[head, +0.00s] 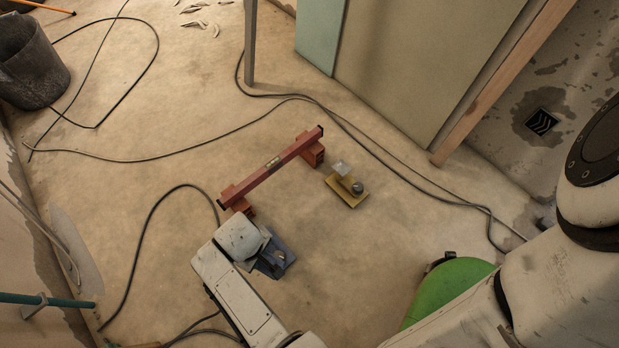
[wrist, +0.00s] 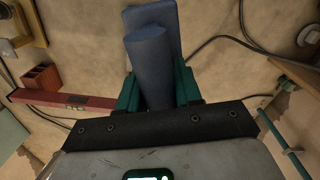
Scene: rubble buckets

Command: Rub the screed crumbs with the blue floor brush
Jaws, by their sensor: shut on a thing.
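The blue floor brush (head: 282,262) is at the end of my arm, low over or on the floor in the head view; I cannot tell if it touches. In the wrist view its blue handle (wrist: 148,58) runs between the teal fingers of my gripper (wrist: 157,90), which is shut on it. A flatter blue part lies beyond the handle. My gripper (head: 264,264) is mostly hidden by my wrist in the head view. I make out no screed crumbs near the brush. Several pale flakes (head: 195,15) lie far off at the top; I cannot tell what they are.
A red spirit level (head: 270,168) rests on orange bricks just behind the brush. A yellow float with a knob (head: 346,189) lies to its right. Black cables cross the floor. A dark bucket (head: 30,65) stands at upper left. Boards (head: 420,60) lean at the back right.

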